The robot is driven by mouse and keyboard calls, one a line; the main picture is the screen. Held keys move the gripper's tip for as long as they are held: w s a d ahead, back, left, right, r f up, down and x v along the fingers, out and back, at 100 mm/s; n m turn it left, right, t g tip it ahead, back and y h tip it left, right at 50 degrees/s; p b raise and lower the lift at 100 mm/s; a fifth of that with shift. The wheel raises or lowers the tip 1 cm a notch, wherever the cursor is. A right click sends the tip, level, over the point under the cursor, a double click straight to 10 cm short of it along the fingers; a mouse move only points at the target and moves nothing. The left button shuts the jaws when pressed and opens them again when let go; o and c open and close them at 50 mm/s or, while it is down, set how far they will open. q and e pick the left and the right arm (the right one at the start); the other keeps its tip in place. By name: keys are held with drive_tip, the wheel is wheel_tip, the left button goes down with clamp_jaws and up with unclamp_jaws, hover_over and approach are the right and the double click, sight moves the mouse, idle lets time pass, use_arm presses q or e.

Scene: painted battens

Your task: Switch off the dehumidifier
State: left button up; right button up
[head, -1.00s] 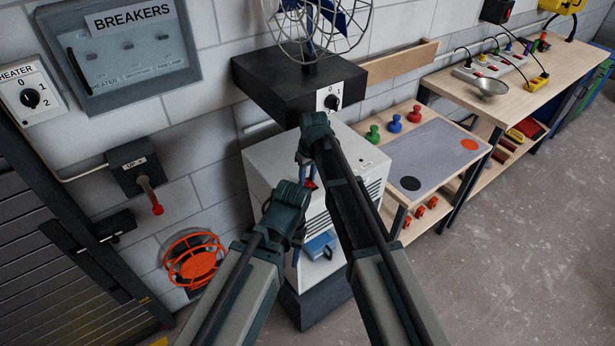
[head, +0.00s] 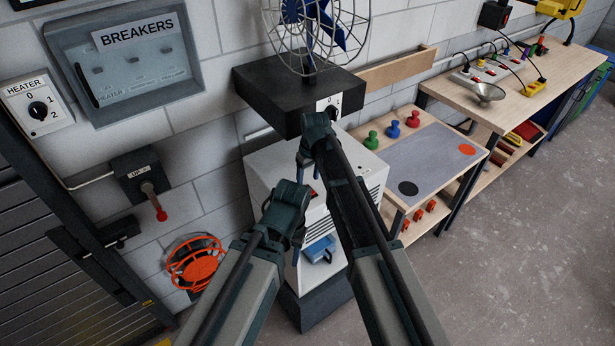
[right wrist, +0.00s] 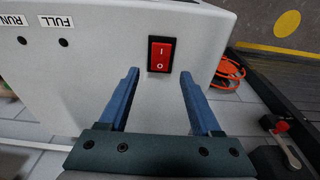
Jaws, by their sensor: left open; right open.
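The dehumidifier (head: 275,160) is a white box below the fan shelf in the head view, standing on a dark base. Its red rocker switch (head: 313,193) shows just below my right gripper (head: 304,158). In the right wrist view the switch (right wrist: 162,55) is marked I and O, on the white panel (right wrist: 100,80). There my right gripper (right wrist: 160,73) is open and empty, its blue fingers to either side of and below the switch. I cannot tell which half is pressed. My left gripper (head: 297,252) is open in front of the lower part of the dehumidifier, partly hidden by its wrist.
RUN (right wrist: 12,19) and FULL (right wrist: 57,22) labels sit beside dark dots on the panel. The fan shelf (head: 290,90) overhangs the dehumidifier. An orange reel (head: 197,262) and a lever box (head: 137,175) are on the left. A bench with pegs (head: 430,165) stands right.

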sight(311, 193)
use_arm(q)
wheel_tip(311, 193, up, 10)
drive_tip(key=p, duration=0.8)
drive_tip(key=shift+p, duration=0.4)
use_arm(e)
wheel_tip(311, 193, up, 10)
drive_tip(key=s, duration=0.1)
drive_tip(key=shift+d, duration=0.4)
use_arm(q)
drive_tip(key=shift+f, duration=0.1)
drive_tip(key=shift+s, duration=0.1)
use_arm(e)
drive_tip(key=shift+s+f, duration=0.15)
